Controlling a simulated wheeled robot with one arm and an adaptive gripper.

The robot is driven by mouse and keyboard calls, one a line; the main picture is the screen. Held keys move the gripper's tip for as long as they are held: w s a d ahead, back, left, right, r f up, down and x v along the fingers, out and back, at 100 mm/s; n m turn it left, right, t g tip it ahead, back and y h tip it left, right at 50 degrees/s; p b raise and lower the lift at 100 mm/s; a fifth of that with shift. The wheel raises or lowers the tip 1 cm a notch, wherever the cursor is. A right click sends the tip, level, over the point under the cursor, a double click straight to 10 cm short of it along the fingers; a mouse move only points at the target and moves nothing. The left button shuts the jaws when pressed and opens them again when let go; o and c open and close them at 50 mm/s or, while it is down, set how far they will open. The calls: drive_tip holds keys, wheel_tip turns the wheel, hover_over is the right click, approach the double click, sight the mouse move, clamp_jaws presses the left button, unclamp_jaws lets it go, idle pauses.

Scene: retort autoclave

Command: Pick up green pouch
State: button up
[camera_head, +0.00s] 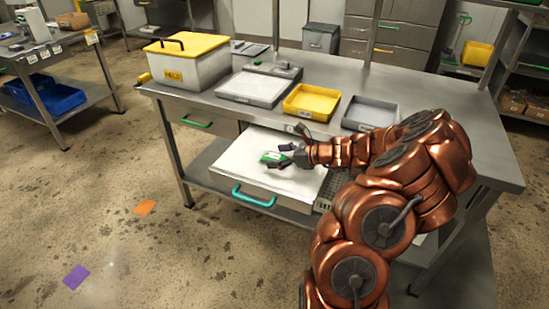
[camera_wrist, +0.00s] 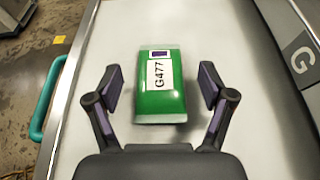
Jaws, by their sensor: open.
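The green pouch (camera_wrist: 160,105) lies on the pale floor of an open drawer (camera_head: 243,165). It has a white label reading G477 and a small dark purple patch at its far end. In the head view the pouch (camera_head: 272,157) is small and partly covered by my gripper (camera_head: 285,151). In the wrist view my gripper (camera_wrist: 161,87) is open, with one finger on each side of the pouch. Gaps show between the pouch and both fingers. I cannot tell the height of the fingertips above the drawer floor.
The drawer has a teal handle (camera_head: 253,197) at its front. On the table above stand a yellow-lidded box (camera_head: 187,66), a scale (camera_head: 254,88), a yellow tray (camera_head: 311,102) and a grey tray (camera_head: 371,113). Orange (camera_head: 145,207) and purple (camera_head: 76,277) patches mark the floor.

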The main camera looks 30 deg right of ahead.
sight(272, 156)
drive_tip(key=shift+w+a+f, duration=0.15)
drive_tip(key=shift+w+a, duration=0.05)
drive_tip(key=shift+w, duration=0.15)
drive_tip(key=shift+c, duration=0.4)
drive_tip(key=c, duration=1.3)
drive_tip(key=shift+o, duration=0.2)
drive_tip(key=shift+r, duration=0.55)
drive_tip(key=r, duration=0.1)
drive_tip(key=a+r, duration=0.1)
drive_tip(key=shift+w+r+b, duration=0.2)
drive_tip(key=shift+r+b, duration=0.1)
drive_tip(key=shift+r, duration=0.05)
drive_tip(key=w+a, duration=0.2)
drive_tip(key=a, duration=0.2)
drive_tip(key=w+a+r+b, duration=0.1)
drive_tip(key=w+a, duration=0.1)
drive_tip(key=a, duration=0.3)
drive_tip(key=w+a, duration=0.2)
drive_tip(key=a, duration=0.2)
drive_tip(key=shift+a+r+b, duration=0.15)
drive_tip(key=shift+a+b, duration=0.15)
drive_tip(key=shift+a, duration=0.05)
